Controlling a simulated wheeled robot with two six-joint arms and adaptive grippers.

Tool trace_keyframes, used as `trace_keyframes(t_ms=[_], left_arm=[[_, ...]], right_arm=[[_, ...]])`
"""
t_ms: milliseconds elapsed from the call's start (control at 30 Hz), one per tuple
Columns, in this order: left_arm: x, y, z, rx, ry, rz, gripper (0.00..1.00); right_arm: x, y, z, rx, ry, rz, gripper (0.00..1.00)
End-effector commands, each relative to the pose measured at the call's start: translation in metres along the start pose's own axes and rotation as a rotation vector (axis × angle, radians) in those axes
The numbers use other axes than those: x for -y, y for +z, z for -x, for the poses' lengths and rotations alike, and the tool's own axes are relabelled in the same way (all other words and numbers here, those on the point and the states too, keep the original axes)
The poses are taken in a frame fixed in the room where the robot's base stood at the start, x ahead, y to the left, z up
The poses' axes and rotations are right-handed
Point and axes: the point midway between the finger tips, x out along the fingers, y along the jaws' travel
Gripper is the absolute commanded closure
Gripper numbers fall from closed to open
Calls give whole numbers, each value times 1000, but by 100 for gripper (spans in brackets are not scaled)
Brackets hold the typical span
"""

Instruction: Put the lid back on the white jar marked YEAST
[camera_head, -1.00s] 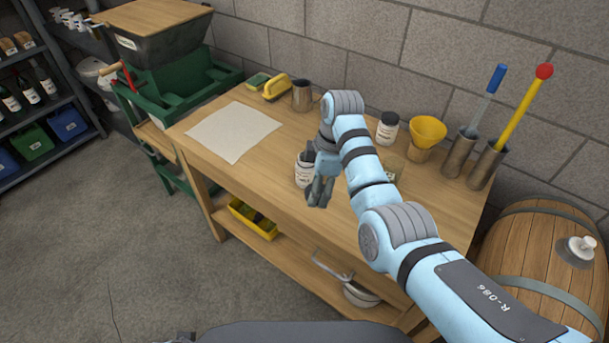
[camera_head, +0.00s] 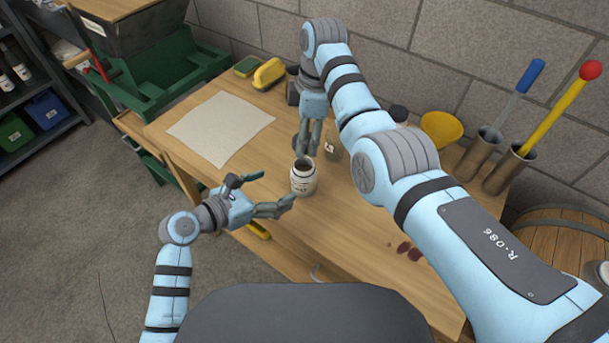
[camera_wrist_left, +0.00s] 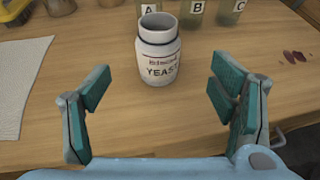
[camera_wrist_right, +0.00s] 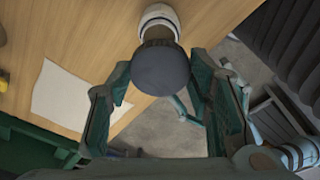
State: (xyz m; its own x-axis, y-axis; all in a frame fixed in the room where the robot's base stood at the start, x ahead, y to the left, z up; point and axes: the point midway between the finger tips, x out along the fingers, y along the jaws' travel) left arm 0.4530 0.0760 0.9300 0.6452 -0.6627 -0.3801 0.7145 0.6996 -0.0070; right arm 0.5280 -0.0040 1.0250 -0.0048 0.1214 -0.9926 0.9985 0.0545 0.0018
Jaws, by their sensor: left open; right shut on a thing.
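The white jar marked YEAST (camera_head: 303,181) stands upright and open-topped near the bench's front edge. It also shows in the left wrist view (camera_wrist_left: 158,56), ahead of my left gripper. My left gripper (camera_head: 275,207) is open and empty, low at the jar's front left; its fingers (camera_wrist_left: 158,112) are spread with the jar beyond their tips. My right gripper (camera_head: 308,148) is just above and behind the jar's mouth. In the right wrist view it is shut on a round dark grey lid (camera_wrist_right: 160,70), apart from the jar (camera_wrist_right: 158,16). The lid is mostly hidden in the head view.
Glass jars lettered A, B and C (camera_wrist_left: 191,12) stand behind the YEAST jar. A pale sheet (camera_head: 220,128) lies at left. A yellow funnel (camera_head: 441,129) and metal cylinders holding tools (camera_head: 478,155) are at right. Dark red spots (camera_head: 408,249) mark the front right of the bench.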

Motion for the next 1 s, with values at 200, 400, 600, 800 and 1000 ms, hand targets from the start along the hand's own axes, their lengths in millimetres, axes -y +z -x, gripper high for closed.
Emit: trace_keyframes(t_ms=[200, 400, 600, 800, 1000], left_arm=[[-1, -1, -4, 0, 5, -1, 22], [0, 0, -33, 0, 1, 0, 22], [0, 0, -74, -1, 0, 0, 22], [-1, 0, -106, -2, 1, -3, 22], [0, -1, -120, -3, 2, -4, 22]], right_arm=[[0, -2, 0, 0, -1, 3, 62], [0, 0, 0, 0, 0, 1, 62], [0, 0, 0, 0, 0, 0, 62], [0, 0, 0, 0, 0, -1, 62], [0, 1, 0, 0, 0, -1, 62]])
